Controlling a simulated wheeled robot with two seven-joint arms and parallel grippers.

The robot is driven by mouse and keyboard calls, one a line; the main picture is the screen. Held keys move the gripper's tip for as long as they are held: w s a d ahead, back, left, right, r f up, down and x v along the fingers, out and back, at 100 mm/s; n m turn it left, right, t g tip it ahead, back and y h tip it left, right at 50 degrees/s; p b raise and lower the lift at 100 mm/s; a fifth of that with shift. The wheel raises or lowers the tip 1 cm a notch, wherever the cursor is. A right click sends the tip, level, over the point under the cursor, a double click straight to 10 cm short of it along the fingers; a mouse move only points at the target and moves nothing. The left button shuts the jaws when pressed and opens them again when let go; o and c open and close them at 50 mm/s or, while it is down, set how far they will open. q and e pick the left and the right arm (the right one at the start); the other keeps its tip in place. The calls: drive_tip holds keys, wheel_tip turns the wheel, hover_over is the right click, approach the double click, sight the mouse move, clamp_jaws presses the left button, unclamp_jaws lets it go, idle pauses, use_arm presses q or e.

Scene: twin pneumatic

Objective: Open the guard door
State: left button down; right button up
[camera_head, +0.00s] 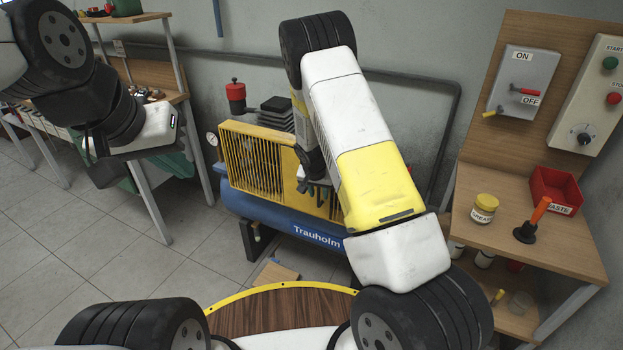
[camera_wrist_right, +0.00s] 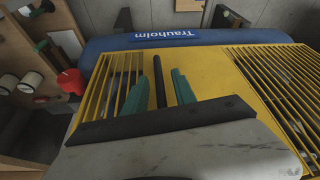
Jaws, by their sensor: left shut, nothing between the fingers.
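The guard door appears to be part of the yellow slatted guard (camera_head: 255,160) on the blue compressor. It looks shut. The guard fills much of the right wrist view (camera_wrist_right: 270,75). My right gripper (camera_head: 318,190) is in front of the guard, mostly hidden by my forearm in the head view. In the right wrist view its two green fingers (camera_wrist_right: 160,92) are apart. A dark upright bar (camera_wrist_right: 158,75), perhaps the door handle, shows between them; I cannot tell whether they touch it. My left gripper (camera_head: 105,170) is shut and empty at the left, far from the guard.
The blue compressor tank (camera_head: 275,222) lies below the guard. A workbench (camera_head: 150,85) stands at the left. A wooden stand (camera_head: 540,225) with a switch box (camera_head: 522,82), a red bin (camera_head: 556,188) and a yellow-lidded jar (camera_head: 484,208) is at the right. Floor at the left is clear.

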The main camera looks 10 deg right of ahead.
clamp_jaws()
idle(1.5)
